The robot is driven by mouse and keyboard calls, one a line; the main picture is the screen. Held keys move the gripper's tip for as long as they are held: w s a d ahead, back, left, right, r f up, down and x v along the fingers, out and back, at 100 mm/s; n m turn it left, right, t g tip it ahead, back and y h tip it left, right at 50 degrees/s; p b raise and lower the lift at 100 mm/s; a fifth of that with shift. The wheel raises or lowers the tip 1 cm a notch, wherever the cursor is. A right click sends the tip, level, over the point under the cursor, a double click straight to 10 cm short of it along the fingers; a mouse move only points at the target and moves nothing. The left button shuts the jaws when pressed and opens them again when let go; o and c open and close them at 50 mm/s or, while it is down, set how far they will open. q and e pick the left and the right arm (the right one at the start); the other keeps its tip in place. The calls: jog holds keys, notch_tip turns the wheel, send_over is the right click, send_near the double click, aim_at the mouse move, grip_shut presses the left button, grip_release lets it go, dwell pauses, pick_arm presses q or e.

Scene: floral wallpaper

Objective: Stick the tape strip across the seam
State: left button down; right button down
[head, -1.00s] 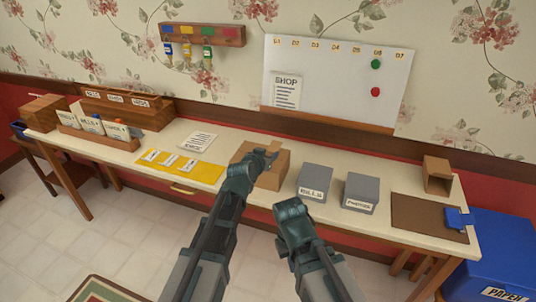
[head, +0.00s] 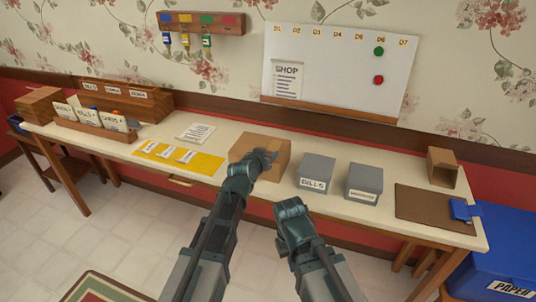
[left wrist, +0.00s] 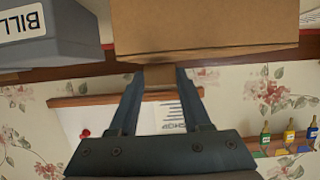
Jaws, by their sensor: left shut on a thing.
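A brown cardboard box (head: 279,165) stands on the middle of the long table. It also shows large at the top of the left wrist view (left wrist: 205,25). My left gripper (head: 265,160) is at the box's near side in the head view. In the left wrist view the left gripper (left wrist: 160,82) is shut on a small brown piece, the tape strip (left wrist: 159,76), right by the box's edge. I cannot make out the seam. My right gripper (head: 289,208) is lower, in front of the table; its fingers are not clear.
Two grey boxes (head: 317,170) (head: 364,180) stand right of the cardboard box. A yellow mat (head: 205,167) and paper sheet (head: 195,132) lie left. A brown board (head: 425,206) and small open box (head: 442,167) are at the right end. A whiteboard (head: 335,75) is behind.

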pick_arm(q)
jog(key=shift+f+b, duration=0.45)
jog(key=shift+f, duration=0.05)
dwell(0.6)
dwell(0.4)
grip_release()
dwell(0.4)
jog(key=shift+s+r, duration=0.1)
jog(key=p+v, duration=0.2)
jog(key=v, duration=0.4)
jog(key=shift+s+p, duration=0.35)
dwell(0.3)
jog(key=shift+a+r, duration=0.15)
